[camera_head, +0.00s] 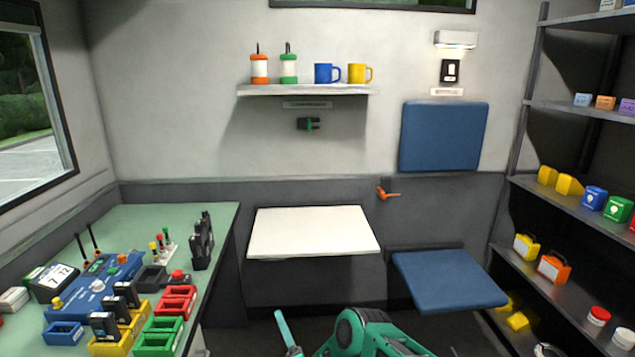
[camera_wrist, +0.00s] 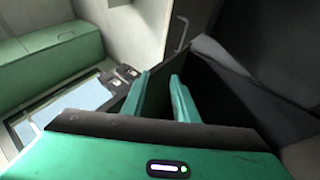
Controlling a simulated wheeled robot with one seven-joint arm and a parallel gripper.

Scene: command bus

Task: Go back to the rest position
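My gripper (camera_wrist: 160,80) shows in the wrist view with its two green fingers apart and nothing between them. It is open and empty, pointing toward a dark area beside a pale wall. In the head view, green parts of my arm (camera_head: 365,335) show at the bottom middle, low in front of the white fold-out table and the blue seat. The gripper's fingertips cannot be made out clearly in the head view.
A green-topped desk (camera_head: 215,218) with a blue device and coloured bins stands at left. A white table (camera_head: 313,232) and a blue seat (camera_head: 450,280) project from the back wall. A shelf rack (camera_head: 575,205) with boxes stands at right. A wall shelf (camera_head: 308,90) holds mugs and lanterns.

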